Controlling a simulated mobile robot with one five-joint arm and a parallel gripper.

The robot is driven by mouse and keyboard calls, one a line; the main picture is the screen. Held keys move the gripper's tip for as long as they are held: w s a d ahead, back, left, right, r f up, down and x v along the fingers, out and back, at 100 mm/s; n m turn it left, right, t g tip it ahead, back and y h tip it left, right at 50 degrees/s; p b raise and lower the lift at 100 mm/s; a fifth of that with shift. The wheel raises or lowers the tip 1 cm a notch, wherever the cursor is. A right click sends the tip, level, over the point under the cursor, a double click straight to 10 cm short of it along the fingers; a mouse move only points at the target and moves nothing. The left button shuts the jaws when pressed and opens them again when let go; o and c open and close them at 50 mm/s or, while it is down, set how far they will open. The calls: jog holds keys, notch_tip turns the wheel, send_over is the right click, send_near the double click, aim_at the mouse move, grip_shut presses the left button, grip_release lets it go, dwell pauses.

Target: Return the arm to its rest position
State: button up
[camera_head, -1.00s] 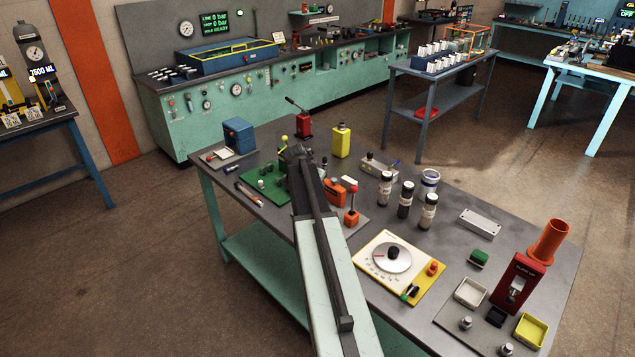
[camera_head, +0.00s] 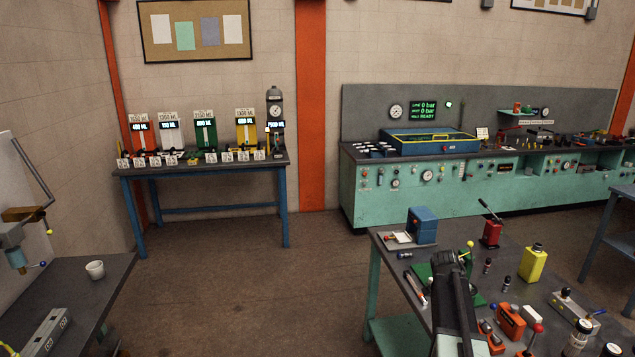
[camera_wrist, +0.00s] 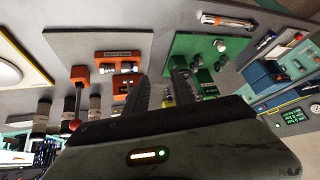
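My arm (camera_head: 455,305) reaches over the near workbench (camera_head: 395,262) from the bottom edge in the head view. Its end is beside the green plate (camera_head: 424,272), and my fingertips are not clearly visible there. In the wrist view my gripper (camera_wrist: 162,84) has its two dark fingers apart, with nothing seen held between them. The green plate with fittings (camera_wrist: 205,52) lies beyond the right finger. A grey plate with orange blocks (camera_wrist: 100,45) lies beyond the left finger.
On the workbench stand a blue box (camera_head: 422,225), a red hand pump (camera_head: 491,233), a yellow bottle (camera_head: 533,262) and orange blocks (camera_head: 511,321). Open floor (camera_head: 240,290) lies left of it. Another bench with a white cup (camera_head: 95,270) is at far left.

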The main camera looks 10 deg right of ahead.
jog(key=s+a+f+n+y+b, duration=0.1)
jog(key=s+a+f+n, duration=0.15)
jog(key=a, duration=0.95)
jog(key=s+a+f+n+y+b, duration=0.1)
jog(key=a+f+n+y, duration=0.15)
jog(key=a, duration=0.95)
jog(key=s+a+f+n+g+y+b, duration=0.1)
jog(key=s+a+f+n+g+y, duration=0.1)
jog(key=s+a+n, duration=0.6)
jog(key=shift+s+a+f+g, duration=0.6)
jog(key=shift+s+a+g, duration=0.4)
jog(key=shift+s+a, duration=1.9)
jog(key=shift+s+d, duration=0.4)
